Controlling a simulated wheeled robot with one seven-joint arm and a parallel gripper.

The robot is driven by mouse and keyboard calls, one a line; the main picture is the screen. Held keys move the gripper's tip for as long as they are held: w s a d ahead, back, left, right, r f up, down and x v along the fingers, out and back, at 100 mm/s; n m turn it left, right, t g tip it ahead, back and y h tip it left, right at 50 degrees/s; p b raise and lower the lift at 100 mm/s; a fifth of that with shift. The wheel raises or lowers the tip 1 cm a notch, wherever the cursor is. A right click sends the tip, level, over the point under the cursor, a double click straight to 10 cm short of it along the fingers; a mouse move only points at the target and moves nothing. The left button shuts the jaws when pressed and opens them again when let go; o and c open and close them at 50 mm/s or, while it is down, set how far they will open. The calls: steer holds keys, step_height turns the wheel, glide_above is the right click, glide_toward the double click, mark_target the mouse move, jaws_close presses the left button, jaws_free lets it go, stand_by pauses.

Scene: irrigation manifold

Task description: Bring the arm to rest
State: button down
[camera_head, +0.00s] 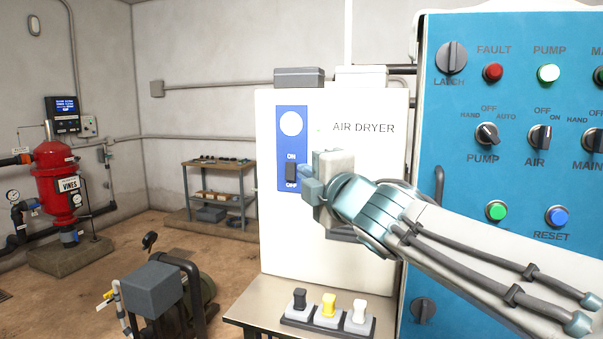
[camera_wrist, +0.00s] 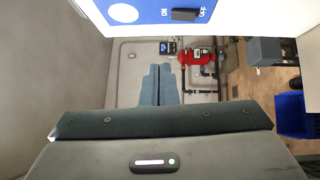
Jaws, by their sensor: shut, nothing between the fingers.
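My gripper (camera_head: 307,180) is shut and empty in front of the white air dryer cabinet (camera_head: 350,240) in the head view. My arm reaches in from the lower right. The fingertips look close to the cabinet's blue switch panel (camera_head: 283,130), just right of the black ON/OFF rocker switch (camera_head: 291,172); I cannot tell whether they touch it. In the wrist view my gripper's fingers (camera_wrist: 159,70) lie together, with the blue panel (camera_wrist: 150,10) and the rocker (camera_wrist: 184,15) above them and a gap in the picture between.
A blue control panel (camera_head: 500,190) with knobs and lamps stands close on the right. A bench (camera_head: 255,315) below carries black, yellow and white switches (camera_head: 328,312). A pump (camera_head: 155,290), a red filter tank (camera_head: 57,180) and a shelf (camera_head: 220,180) stand left. Open floor lies between them.

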steer(key=shift+s+d, duration=0.1)
steer(key=shift+d, duration=0.05)
steer(key=s+d+f+m+g+h, duration=0.2)
steer(key=d+f+m+h, duration=0.2)
steer(key=d+f+m, duration=0.4)
steer(key=s+d+f+m+g+h, duration=0.2)
steer(key=s+d+f+m+h, duration=0.25)
steer(key=f, duration=0.55)
steer(key=s+d+f+m+g, duration=0.2)
steer(key=s+f+m+g, duration=0.7)
steer(key=s+f, duration=0.7)
steer(key=m, duration=0.2)
steer(key=shift+d+f+m, duration=0.2)
steer(key=shift+f+m, duration=0.1)
steer(key=shift+m, duration=0.05)
